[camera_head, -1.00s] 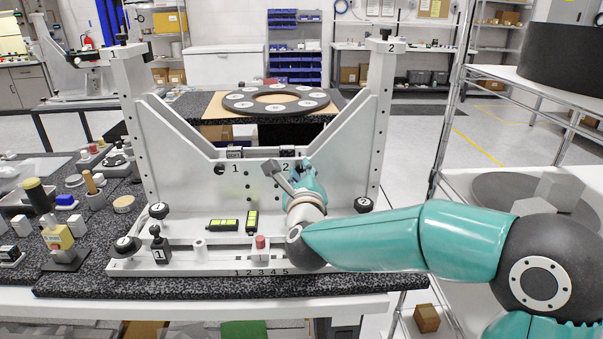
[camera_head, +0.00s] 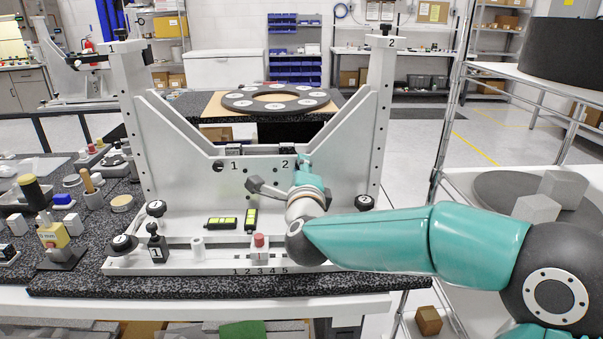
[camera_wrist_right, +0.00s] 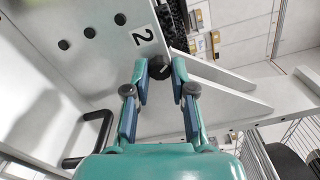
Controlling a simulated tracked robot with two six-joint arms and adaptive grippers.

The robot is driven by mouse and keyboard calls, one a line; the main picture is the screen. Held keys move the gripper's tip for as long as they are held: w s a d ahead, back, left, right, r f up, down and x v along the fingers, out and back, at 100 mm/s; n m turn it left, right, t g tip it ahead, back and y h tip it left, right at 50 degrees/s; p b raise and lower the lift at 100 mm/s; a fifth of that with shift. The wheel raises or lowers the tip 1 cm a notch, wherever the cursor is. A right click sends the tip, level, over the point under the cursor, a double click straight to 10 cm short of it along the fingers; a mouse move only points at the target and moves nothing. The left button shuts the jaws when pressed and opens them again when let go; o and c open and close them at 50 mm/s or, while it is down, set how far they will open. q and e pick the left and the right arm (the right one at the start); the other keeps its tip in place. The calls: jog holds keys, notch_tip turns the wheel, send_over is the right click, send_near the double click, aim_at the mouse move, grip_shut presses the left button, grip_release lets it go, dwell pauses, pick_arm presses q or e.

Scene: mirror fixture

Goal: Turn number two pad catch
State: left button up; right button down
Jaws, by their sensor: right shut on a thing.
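The mirror fixture is a pale metal frame (camera_head: 185,195) with a post marked 1 at left and one marked 2 at right. The number two label (camera_head: 285,164) is on its back plate, and shows large in the wrist view (camera_wrist_right: 143,36). Beside that label is a dark round catch knob (camera_wrist_right: 159,67). My right gripper (camera_head: 304,161) is at the plate just right of the label. In the wrist view its fingers (camera_wrist_right: 160,70) are shut on the knob, one on each side. In the head view the gripper hides the knob. My left gripper is out of view.
A black knob (camera_head: 365,202) stands at the right of the fixture base, with others at left. Two yellow-faced black levels (camera_head: 222,223) and a red-topped peg (camera_head: 259,246) are on the base. A wire shelf rack (camera_head: 447,150) stands at right.

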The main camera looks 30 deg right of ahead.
jog(key=n, duration=0.3)
jog(key=n+p, duration=0.1)
jog(key=n, duration=0.6)
jog(key=shift+a+f+n+p, duration=0.15)
jog(key=shift+f+n+p, duration=0.15)
jog(key=shift+n+p, duration=0.1)
jog(key=c, duration=1.1)
grip_release()
jog(key=shift+o, duration=0.6)
jog(key=shift+w+r, duration=0.1)
jog(key=shift+r, duration=0.1)
